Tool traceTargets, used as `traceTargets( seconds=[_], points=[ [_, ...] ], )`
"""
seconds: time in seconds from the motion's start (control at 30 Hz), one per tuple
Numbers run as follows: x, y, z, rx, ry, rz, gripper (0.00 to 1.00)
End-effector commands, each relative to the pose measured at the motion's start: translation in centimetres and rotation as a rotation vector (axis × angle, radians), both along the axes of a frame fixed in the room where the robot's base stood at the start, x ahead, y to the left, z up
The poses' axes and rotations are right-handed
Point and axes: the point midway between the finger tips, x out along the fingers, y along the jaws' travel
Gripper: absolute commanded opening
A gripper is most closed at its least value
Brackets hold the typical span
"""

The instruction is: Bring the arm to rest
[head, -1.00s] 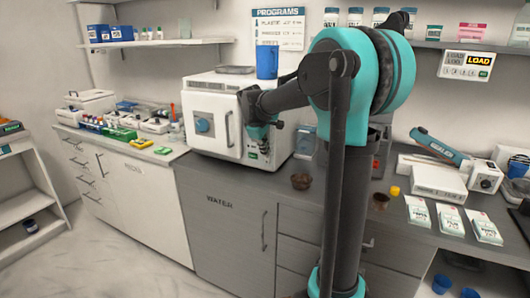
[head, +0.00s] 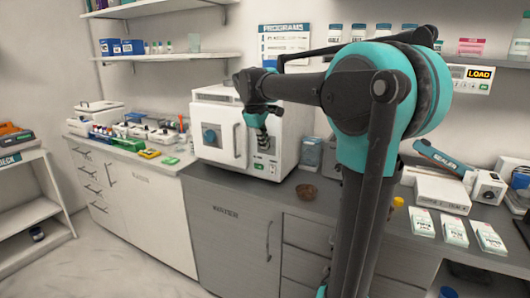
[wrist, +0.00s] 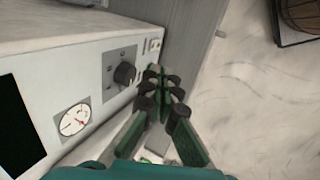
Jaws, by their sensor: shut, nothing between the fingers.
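My gripper (head: 263,143) hangs down in front of the white benchtop machine (head: 205,112) in the head view. Its dark arm reaches left from the teal joint, across the machine's top right. In the wrist view, the green and black fingers of my gripper (wrist: 163,76) are together at the tips with nothing between them. The machine's front (wrist: 95,90), with a dark knob and a round gauge, is close on the left in that view. I cannot tell the exact gap between fingers and machine.
A brown bowl (head: 307,194) stands on the grey counter (head: 270,200) right of the machine. White packets (head: 454,230) and a sealer (head: 440,158) are farther right. Shelves (head: 155,53) hang above. In the wrist view, open floor (wrist: 245,90) shows right, with a round brown container (wrist: 300,14) at top right.

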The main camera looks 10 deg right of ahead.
Motion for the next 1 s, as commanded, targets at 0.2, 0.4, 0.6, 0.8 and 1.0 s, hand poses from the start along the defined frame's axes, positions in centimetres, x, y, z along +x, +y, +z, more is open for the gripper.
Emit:
traceTargets(
  seconds=[0.2,0.4,0.6,0.8,1.0],
  points=[
    [-0.1,0.1,0.5,0.000,0.000,0.000,0.00],
    [-0.1,0.0,0.4,0.001,0.000,-0.002,0.00],
    [-2.7,-1.3,-3.3,0.065,-0.020,-0.095,0.00],
    [-10.7,-3.9,-13.0,0.240,-0.068,-0.351,0.00],
    [-20.4,-5.3,-22.2,0.414,-0.110,-0.614,0.00]
  ],
)
